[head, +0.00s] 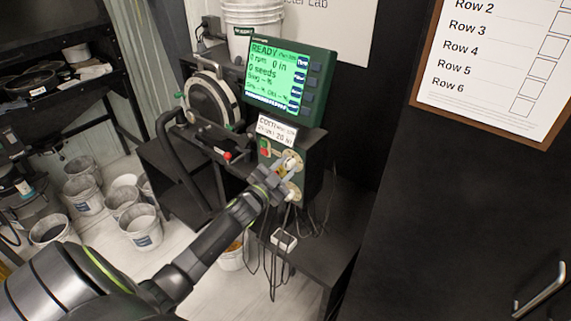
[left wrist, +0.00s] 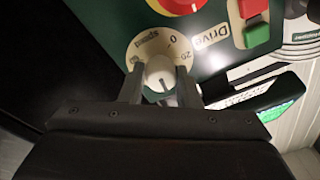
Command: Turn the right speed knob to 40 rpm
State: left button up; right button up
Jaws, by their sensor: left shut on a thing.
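The green control panel (head: 311,168) stands below the display (head: 283,78), which reads READY, 0 rpm and 0 seeds. In the left wrist view a cream knob (left wrist: 160,72) sits on a round dial plate (left wrist: 136,50) with the legible marks Speed, 0 and 20. My left gripper (left wrist: 160,82) is shut on this knob, one finger on each side. In the head view the left gripper (head: 284,170) reaches the panel from the lower left and partly covers the dials. The knob's exact pointing is hard to read. My right gripper is not in view.
Red and green buttons (left wrist: 254,20) sit beside the dial, and a yellow-ringed red part (left wrist: 180,5) is close by. Cables hang below the panel near a small white box (head: 284,239). Several white buckets (head: 141,228) stand left; a dark cabinet (head: 450,220) is right.

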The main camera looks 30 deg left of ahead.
pick_arm(q)
jog(key=shift+m+h, duration=0.3)
jog(key=shift+m, duration=1.8)
jog(key=o, duration=1)
jog(key=shift+c, duration=0.2)
